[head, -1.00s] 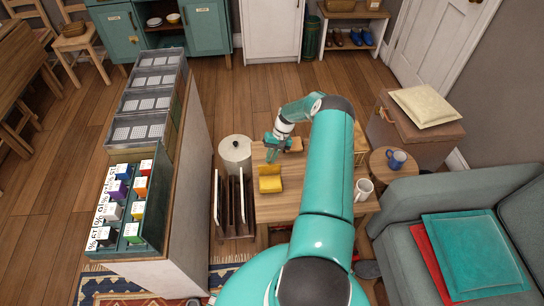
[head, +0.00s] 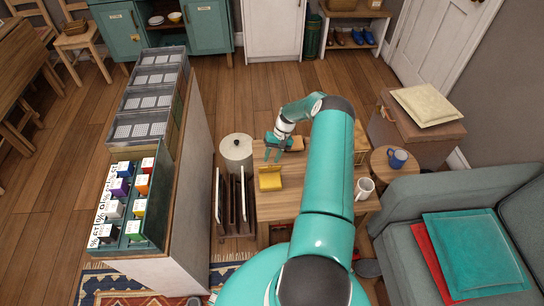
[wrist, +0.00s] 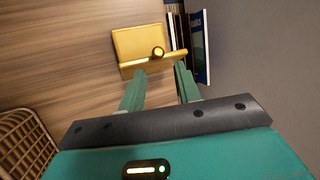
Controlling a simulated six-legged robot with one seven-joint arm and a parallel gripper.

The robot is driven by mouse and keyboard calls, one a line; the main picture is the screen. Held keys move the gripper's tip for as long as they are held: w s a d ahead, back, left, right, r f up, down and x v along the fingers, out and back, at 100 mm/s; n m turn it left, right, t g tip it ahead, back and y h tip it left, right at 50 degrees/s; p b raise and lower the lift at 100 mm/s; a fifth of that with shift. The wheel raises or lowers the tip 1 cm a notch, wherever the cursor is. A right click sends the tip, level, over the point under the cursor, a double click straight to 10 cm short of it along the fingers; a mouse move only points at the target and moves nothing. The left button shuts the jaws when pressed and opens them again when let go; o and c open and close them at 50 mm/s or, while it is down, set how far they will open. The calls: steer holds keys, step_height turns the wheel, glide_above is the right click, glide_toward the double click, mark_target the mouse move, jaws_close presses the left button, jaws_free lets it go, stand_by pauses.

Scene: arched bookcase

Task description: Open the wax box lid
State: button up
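The yellow wax box (head: 270,183) stands on the wooden table, right of a rack of upright books. In the wrist view the wax box (wrist: 135,42) shows a flat yellow face crossed by a thin yellow panel, seen nearly edge-on, with a round knob (wrist: 158,52). This panel looks like the lid, raised from the box. My gripper (head: 272,157) is just beyond the box in the head view. In the wrist view my gripper (wrist: 161,71) is open, its two green fingers apart and pointing at the panel's edge, nothing between them. I cannot tell whether a fingertip touches it.
The book rack (head: 236,222) and a pale round canister (head: 236,153) stand left of the box. A white mug (head: 364,187) is at the table's right edge. A wicker basket (wrist: 25,145) is at the wrist view's lower left. Bare tabletop lies right of the box.

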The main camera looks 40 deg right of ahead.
steer(key=shift+r, duration=0.1)
steer(key=v, duration=1.3)
steer(key=shift+d+r, duration=0.2)
steer(key=shift+r, duration=0.05)
steer(key=shift+w, duration=0.15)
